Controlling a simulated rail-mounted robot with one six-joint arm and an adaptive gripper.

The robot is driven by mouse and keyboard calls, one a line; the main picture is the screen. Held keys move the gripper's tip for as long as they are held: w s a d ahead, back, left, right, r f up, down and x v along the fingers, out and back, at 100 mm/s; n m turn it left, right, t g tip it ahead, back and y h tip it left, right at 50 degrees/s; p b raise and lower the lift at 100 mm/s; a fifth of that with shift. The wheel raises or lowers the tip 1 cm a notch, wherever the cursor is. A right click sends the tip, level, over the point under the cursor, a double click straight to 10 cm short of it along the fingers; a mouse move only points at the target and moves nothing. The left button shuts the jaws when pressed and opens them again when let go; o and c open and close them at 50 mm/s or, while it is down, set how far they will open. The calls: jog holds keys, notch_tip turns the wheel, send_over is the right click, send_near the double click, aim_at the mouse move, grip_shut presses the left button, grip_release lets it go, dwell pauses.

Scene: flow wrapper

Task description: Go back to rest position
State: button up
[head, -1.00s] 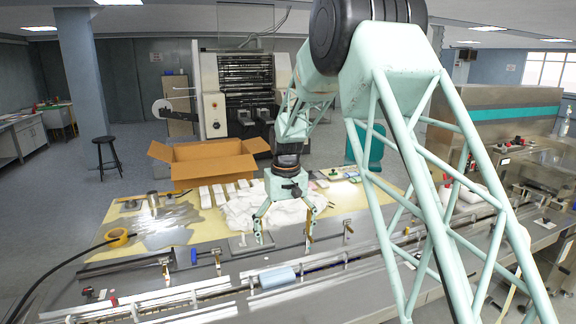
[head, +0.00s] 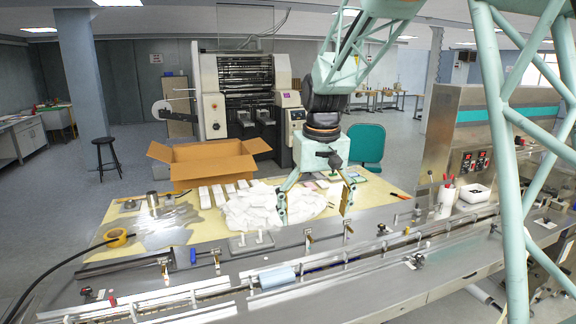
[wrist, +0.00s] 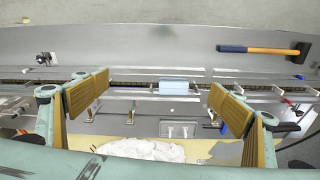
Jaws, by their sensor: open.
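My gripper (head: 315,216) is open and empty, pointing down with its fingers spread. A light blue pack (head: 278,277) lies on the conveyor channel of the flow wrapper (head: 400,252). The same pack (wrist: 173,88) shows in the wrist view beyond the fingers, apart from them.
A hammer (wrist: 262,50) lies on the metal top in the wrist view.

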jog(key=s+d+r, duration=0.3)
jog(key=s, duration=0.4)
jog(key=s+d+r+m+t+b, duration=0.1)
jog(key=s+d+r, duration=0.2)
jog(key=s, duration=0.4)
jog(key=s+d+r, duration=0.3)
jog(key=s+r, duration=0.1)
jog(key=s, duration=0.4)
jog(key=s+d+f+m+t+b, duration=0.1)
jog(key=s+d+f, duration=0.1)
jog(key=s, duration=0.9)
jog(key=s+d+f, duration=0.2)
jog(key=s, duration=1)
jog(key=shift+s+d+m+t+b, duration=0.3)
jog(key=shift+d+m+t+b, duration=0.05)
jog(key=shift+m+t+b, duration=0.05)
